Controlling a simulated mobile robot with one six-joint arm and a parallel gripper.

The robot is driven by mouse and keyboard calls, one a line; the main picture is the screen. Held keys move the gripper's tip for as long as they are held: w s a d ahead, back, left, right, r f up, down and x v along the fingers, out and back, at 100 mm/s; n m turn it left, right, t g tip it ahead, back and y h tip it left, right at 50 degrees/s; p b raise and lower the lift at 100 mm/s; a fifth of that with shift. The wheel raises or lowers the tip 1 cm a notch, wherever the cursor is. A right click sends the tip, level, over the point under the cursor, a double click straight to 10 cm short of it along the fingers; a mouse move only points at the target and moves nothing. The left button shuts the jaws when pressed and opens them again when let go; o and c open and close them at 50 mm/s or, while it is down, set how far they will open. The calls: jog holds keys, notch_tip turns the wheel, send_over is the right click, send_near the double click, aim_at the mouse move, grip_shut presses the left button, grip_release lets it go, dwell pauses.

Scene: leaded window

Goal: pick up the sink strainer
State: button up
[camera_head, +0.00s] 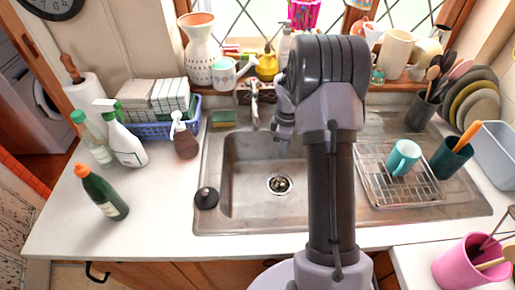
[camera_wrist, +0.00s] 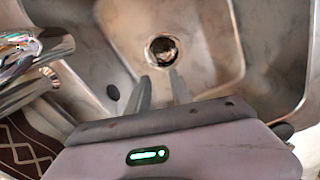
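The sink strainer (camera_head: 280,184) is a round metal piece with a dark middle, seated in the drain on the floor of the steel basin. In the wrist view the strainer (camera_wrist: 163,50) shows ahead of the fingertips, in the upper middle. My gripper (camera_wrist: 160,76) is open, with a gap between its two fingers and nothing in it. In the head view my gripper (camera_head: 283,148) hangs over the basin, behind the strainer and apart from it. My arm partly hides the gripper and the basin's right side.
The faucet (camera_head: 254,105) stands behind the basin and shows large at left in the wrist view (camera_wrist: 30,65). A black round piece (camera_head: 206,197) sits at the sink's left edge. A wire rack (camera_head: 424,190) with a teal mug (camera_head: 403,157) stands on the right drainboard.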

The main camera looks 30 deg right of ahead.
jog(key=b, duration=0.5)
send_near(279, 178)
notch_tip(279, 178, down, 6)
jog(key=shift+r, duration=0.25)
notch_tip(279, 178, down, 6)
jog(key=shift+r+b, duration=0.25)
jog(key=shift+b, duration=0.85)
jog(key=shift+r, duration=0.2)
jog(key=shift+c, duration=0.7)
grip_shut()
